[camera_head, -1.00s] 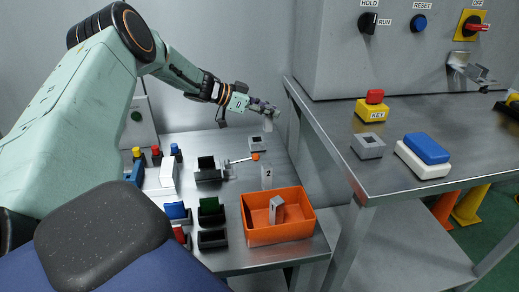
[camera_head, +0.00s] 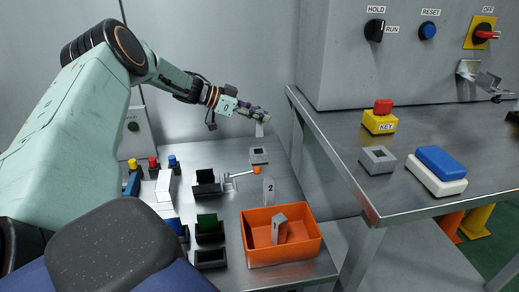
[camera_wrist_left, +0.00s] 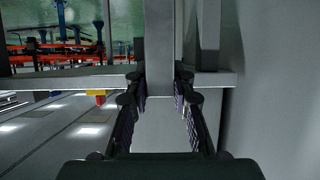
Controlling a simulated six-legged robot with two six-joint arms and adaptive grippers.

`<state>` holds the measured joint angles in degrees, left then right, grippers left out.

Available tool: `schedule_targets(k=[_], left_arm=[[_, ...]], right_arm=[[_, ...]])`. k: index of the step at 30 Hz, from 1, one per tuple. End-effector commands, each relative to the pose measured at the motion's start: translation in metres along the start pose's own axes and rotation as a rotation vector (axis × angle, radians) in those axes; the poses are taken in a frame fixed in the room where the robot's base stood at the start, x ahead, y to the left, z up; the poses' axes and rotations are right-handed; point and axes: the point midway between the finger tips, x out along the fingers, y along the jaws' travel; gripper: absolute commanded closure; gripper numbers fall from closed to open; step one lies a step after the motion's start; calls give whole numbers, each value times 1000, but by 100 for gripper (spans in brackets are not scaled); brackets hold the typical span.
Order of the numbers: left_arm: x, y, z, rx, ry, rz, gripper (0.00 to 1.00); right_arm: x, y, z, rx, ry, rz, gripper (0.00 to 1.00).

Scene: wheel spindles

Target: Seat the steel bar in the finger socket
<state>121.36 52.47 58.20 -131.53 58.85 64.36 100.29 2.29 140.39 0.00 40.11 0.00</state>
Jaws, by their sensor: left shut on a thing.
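My left gripper (camera_head: 260,113) is shut on a pale steel bar (camera_head: 260,129), which hangs below its fingertips. In the left wrist view, the gripper's dark pads (camera_wrist_left: 161,88) close on both sides of a grey upright strip that looks like the bar (camera_wrist_left: 159,40). A grey block with a square opening (camera_head: 259,156) stands on the lower table, just below the bar in the head view, with a visible gap between them. A similar block (camera_head: 377,160) is on the right bench. I cannot tell by label which is the finger socket. My right gripper is not in view.
An orange bin (camera_head: 250,250) with a grey piece in it stands at the table's front. A plate marked 2 (camera_head: 268,190), an orange-tipped lever (camera_head: 256,171) and dark holders (camera_head: 207,185) are nearby. The higher right bench (camera_head: 330,130) borders the table.

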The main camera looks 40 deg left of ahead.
Motion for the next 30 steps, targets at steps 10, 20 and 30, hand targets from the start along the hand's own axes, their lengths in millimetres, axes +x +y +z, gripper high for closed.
schedule_targets(k=[10, 20, 30], left_arm=[[20, -2, 39, 2, 0, 1, 100], [39, -3, 78, 1, -1, 0, 100], [39, -3, 79, 1, 0, 0, 100]], right_arm=[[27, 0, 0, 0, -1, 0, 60], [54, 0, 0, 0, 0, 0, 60], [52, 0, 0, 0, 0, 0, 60]])
